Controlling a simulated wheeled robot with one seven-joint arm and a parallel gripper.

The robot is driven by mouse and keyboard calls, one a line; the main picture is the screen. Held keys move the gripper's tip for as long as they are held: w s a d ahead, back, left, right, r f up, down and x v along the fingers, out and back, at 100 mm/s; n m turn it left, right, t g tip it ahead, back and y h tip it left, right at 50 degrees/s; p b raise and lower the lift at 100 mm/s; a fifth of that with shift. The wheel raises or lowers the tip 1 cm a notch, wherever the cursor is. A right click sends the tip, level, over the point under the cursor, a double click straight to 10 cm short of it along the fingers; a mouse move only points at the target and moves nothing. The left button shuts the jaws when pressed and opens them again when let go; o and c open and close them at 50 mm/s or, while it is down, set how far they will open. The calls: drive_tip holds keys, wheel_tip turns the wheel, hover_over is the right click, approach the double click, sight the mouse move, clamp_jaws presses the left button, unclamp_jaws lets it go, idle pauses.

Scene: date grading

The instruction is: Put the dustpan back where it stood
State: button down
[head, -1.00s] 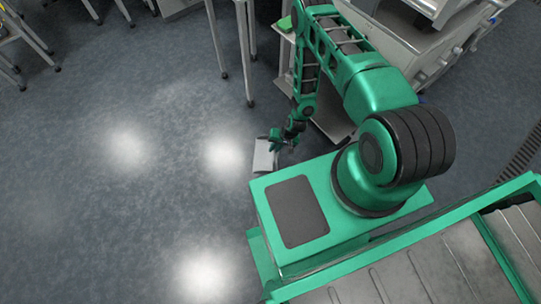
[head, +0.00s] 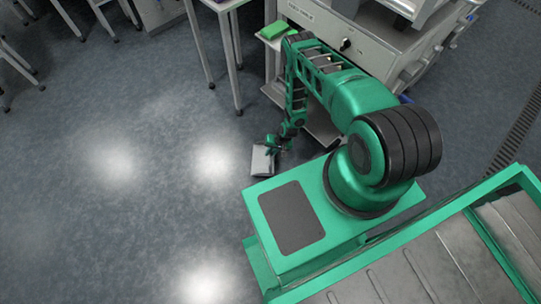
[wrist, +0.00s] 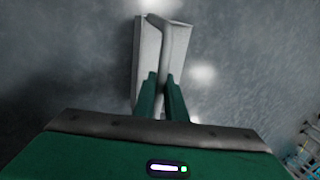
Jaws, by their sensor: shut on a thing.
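The dustpan (head: 262,160) is light grey and hangs from my gripper (head: 273,143), low beside the front corner of my base. In the wrist view the dustpan (wrist: 148,50) lies beyond the two green fingers of my gripper (wrist: 161,88), which are shut on its handle. Grey floor shows around the pan. I cannot tell from these views how far it is above the floor.
A grey machine cabinet (head: 318,30) with a black knob stands behind my arm. A green item (head: 274,29) lies on a small side shelf. Table legs (head: 232,60) stand at the upper left. The floor (head: 110,190) at left is clear.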

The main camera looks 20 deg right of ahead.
drive_tip(key=shift+w+d+f, duration=0.35)
drive_tip(key=shift+w+f, duration=0.05)
drive_tip(key=shift+w, duration=0.1)
drive_tip(key=shift+f, duration=2)
drive_tip(key=c, duration=1.8)
unclamp_jaws()
drive_tip(key=shift+r, duration=0.1)
drive_tip(key=v, duration=1.2)
